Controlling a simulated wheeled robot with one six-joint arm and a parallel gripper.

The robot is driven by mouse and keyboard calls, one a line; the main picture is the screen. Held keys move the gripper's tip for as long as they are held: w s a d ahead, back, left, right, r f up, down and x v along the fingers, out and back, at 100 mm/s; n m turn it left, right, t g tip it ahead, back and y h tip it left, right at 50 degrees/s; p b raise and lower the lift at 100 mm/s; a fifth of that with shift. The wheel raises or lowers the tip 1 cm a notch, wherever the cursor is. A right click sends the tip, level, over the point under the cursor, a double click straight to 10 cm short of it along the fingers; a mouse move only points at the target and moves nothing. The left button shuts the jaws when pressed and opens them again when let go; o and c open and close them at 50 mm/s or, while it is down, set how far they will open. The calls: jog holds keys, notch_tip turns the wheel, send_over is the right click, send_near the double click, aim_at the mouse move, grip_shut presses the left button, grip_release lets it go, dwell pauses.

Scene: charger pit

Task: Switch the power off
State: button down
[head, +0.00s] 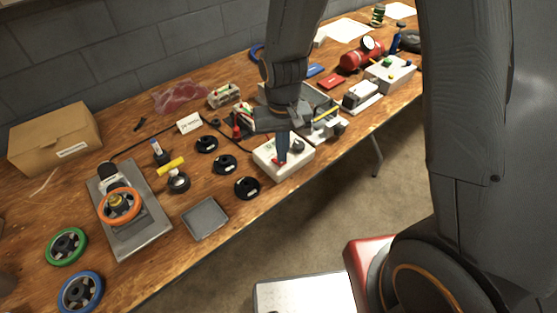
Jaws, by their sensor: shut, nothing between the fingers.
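A white box (267,170) stands near the table's front edge, at the middle of the head view. A small red part (279,161), which looks like a switch, is on its top, and a dark round knob (298,146) sits to the right of it. My gripper (282,157) points down over the box with its fingers shut and empty. The fingertips are at or just above the red part; I cannot tell whether they touch it. The fingers hide part of the box top, and the switch's position is not readable.
Black discs (247,188) and a grey square tray (205,218) lie left of the box. A metal plate with an orange handwheel (119,206) is farther left. A small clamp-like device (328,124) stands close on the right. A red cylinder (362,55) lies farther back.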

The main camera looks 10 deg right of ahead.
jog(key=shift+f+b, duration=0.3)
jog(key=shift+f, duration=0.4)
dwell(0.3)
jog(key=shift+r, duration=0.1)
notch_tip(320, 180, up, 7)
jog(key=p, duration=0.6)
dwell(0.3)
dwell(0.3)
jog(key=s+d+r, duration=0.3)
jog(key=d+r, duration=0.1)
jog(key=d, duration=0.2)
jog(key=s+d+r+t+b, duration=0.1)
jog(key=s+d+r, duration=0.3)
jog(key=d+r, duration=0.1)
jog(key=shift+s+d+r+m, duration=0.3)
jog(key=shift+d+m, duration=0.1)
jog(key=shift+d, duration=0.4)
